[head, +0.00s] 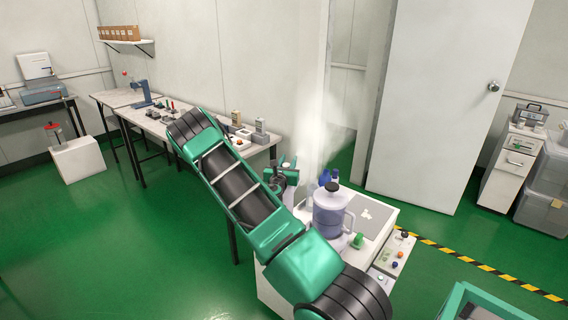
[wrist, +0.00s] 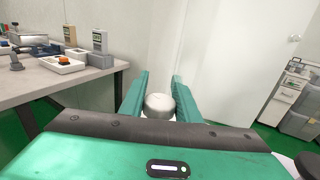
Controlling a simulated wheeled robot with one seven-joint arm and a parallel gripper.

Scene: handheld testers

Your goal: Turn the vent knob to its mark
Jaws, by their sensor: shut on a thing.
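My gripper (wrist: 160,80) shows in the wrist view with its two green fingers on either side of a pale, round-topped knob (wrist: 160,105), shut on it. I take this to be the vent knob; no mark on or around it can be made out. In the head view my gripper (head: 283,174) is beyond my green and black arm, at the left back of a white cabinet (head: 384,214). The knob is hidden there by the gripper. White vapour (head: 316,130) rises just right of the gripper.
A bench with small devices (head: 160,120) stands to the left. Open green floor (head: 150,235) lies at the left front.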

